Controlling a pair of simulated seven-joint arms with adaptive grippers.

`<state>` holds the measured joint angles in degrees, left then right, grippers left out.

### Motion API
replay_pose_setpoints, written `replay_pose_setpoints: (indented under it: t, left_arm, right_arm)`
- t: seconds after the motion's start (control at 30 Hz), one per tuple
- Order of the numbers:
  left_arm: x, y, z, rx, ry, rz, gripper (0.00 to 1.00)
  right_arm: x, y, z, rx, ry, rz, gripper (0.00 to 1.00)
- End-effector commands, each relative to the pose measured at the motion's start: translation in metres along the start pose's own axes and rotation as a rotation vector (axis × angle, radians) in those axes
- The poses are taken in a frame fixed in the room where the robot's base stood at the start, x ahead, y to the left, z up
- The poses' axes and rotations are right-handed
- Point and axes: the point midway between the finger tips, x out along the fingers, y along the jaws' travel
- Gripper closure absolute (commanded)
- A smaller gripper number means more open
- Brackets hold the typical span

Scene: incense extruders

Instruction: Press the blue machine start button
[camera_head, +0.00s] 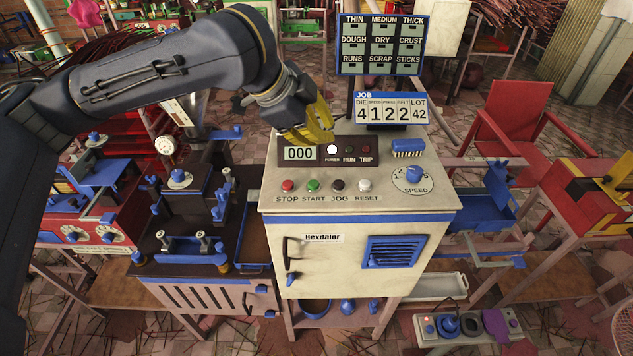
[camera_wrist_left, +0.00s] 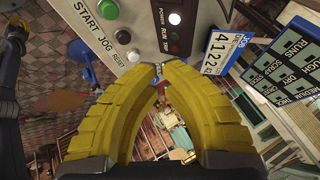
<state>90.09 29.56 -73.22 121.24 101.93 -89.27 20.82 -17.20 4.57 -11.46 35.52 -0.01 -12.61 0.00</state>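The central cream machine (camera_head: 310,262) has blue trim and a sloped panel. The green START button (camera_head: 313,185) sits between the red STOP button (camera_head: 288,185) and the dark JOG button (camera_head: 338,185); the START button (camera_wrist_left: 108,9) is at the top of the left wrist view. My left gripper (camera_head: 325,138) has yellow fingers and hovers over the panel's display strip, behind and above the button row. Its fingertips (camera_wrist_left: 160,67) are nearly together with nothing held, apart from START. A dark arm with a yellow tip (camera_wrist_left: 15,22) at the left wrist view's left edge may be my right gripper.
The white RESET button (camera_head: 365,185) and blue speed knob (camera_head: 413,173) share the panel. A display (camera_head: 300,153) reads 000, and the POWER lamp (camera_head: 332,149) is white. A job sign (camera_head: 391,112) stands behind. A red machine (camera_head: 85,215) is at left.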

Motion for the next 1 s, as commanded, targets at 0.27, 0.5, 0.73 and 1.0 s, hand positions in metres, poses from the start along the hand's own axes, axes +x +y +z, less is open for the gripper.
replay_pose_setpoints:
  t: [0.27,0.5,0.73,1.0]
  left_arm:
    - [-0.001,0.0,0.0,0.002,-0.004,0.0,1.0]
    - [0.003,0.002,0.002,0.001,-0.003,0.001,1.0]
    - [0.02,0.011,0.011,0.001,-0.003,0.002,1.0]
    - [0.045,0.025,0.025,-0.001,-0.002,0.001,1.0]
  right_arm:
    - [0.0,0.0,0.0,0.0,0.001,0.0,1.0]
    - [0.0,0.0,-0.001,0.0,0.001,0.0,1.0]
    - [0.0,0.0,-0.001,0.0,0.001,0.0,1.0]
    - [0.0,0.0,-0.001,0.0,0.001,0.0,1.0]
